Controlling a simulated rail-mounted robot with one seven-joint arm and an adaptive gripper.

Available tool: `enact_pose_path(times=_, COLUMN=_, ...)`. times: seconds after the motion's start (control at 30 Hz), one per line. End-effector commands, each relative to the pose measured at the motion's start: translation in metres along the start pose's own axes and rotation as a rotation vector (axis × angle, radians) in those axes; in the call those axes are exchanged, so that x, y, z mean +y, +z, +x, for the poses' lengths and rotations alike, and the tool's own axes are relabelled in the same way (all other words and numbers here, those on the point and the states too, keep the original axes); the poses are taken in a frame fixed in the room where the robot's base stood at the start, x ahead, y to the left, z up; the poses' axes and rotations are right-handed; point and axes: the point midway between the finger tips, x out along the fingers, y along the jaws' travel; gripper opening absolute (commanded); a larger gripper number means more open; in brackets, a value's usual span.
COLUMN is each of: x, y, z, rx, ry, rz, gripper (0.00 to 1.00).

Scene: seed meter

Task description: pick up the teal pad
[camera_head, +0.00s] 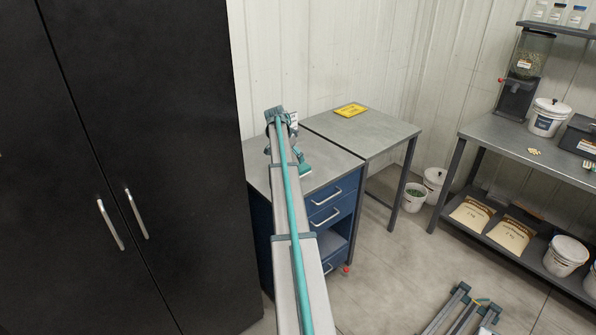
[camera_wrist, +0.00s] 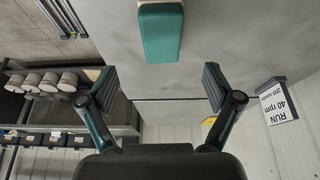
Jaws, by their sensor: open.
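The teal pad (camera_wrist: 160,35) is a rounded block at the top middle of the wrist view, with a pale part at its edge. It lies on the grey top of the blue drawer cabinet (camera_head: 325,197). In the head view a small teal piece (camera_head: 305,171) shows at that top, partly hidden by my arm. My gripper (camera_wrist: 159,86) is open and empty. Its two fingers are spread to either side of the pad's line, and the pad is beyond them, apart from both. In the head view my gripper is mostly hidden behind my arm.
A sign reading "RUN 40 rpm" (camera_wrist: 278,102) stands at the right of the wrist view. A grey table (camera_head: 377,132) with a yellow sign (camera_head: 351,110) adjoins the cabinet. A tall black cupboard (camera_head: 150,130) stands left. A bench (camera_head: 500,145) with buckets stands right.

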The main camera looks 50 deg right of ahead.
Motion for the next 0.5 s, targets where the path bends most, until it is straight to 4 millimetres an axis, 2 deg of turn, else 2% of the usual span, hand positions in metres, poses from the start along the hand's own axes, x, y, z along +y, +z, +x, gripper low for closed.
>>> enact_pose_path(times=0.2, x=0.0, y=-0.001, z=0.029, rx=-0.001, ry=0.002, rz=-0.001, gripper=0.9)
enact_pose_path(times=0.5, x=-0.001, y=-0.001, z=0.048, rx=-0.001, ry=0.002, rz=-0.001, gripper=0.9)
